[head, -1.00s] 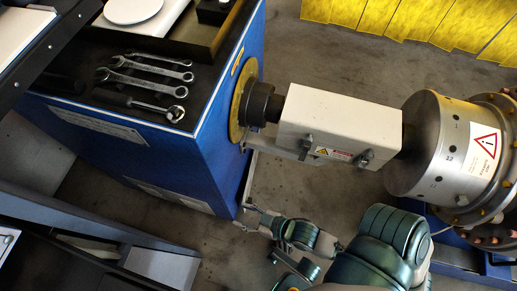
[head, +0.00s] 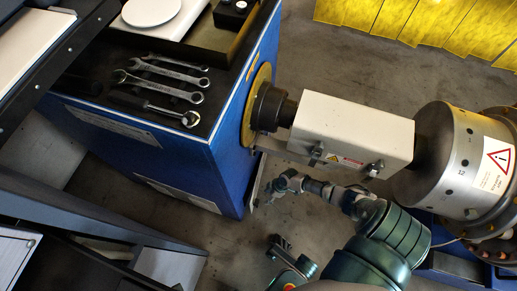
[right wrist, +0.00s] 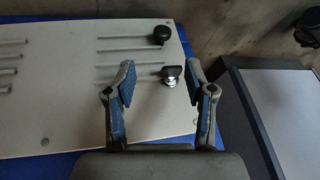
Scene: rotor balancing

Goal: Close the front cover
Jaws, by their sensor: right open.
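A pale panel with slots and black knobs (right wrist: 75,80), which looks like the front cover, lies across blue metal in the right wrist view. It looks flat against the blue, but I cannot tell whether it is fully shut. In the head view my right gripper (head: 274,188) is beside the blue cabinet (head: 225,160). Another gripper-like part of mine, perhaps my left gripper (head: 279,246), shows lower down.
A white shaft guard (head: 350,130) and a metal rotor (head: 455,150) stand to the right of the cabinet. Several wrenches (head: 165,75) lie on top of it. A dark desk (head: 100,225) is at lower left. Bare floor (head: 225,245) lies between desk and arm.

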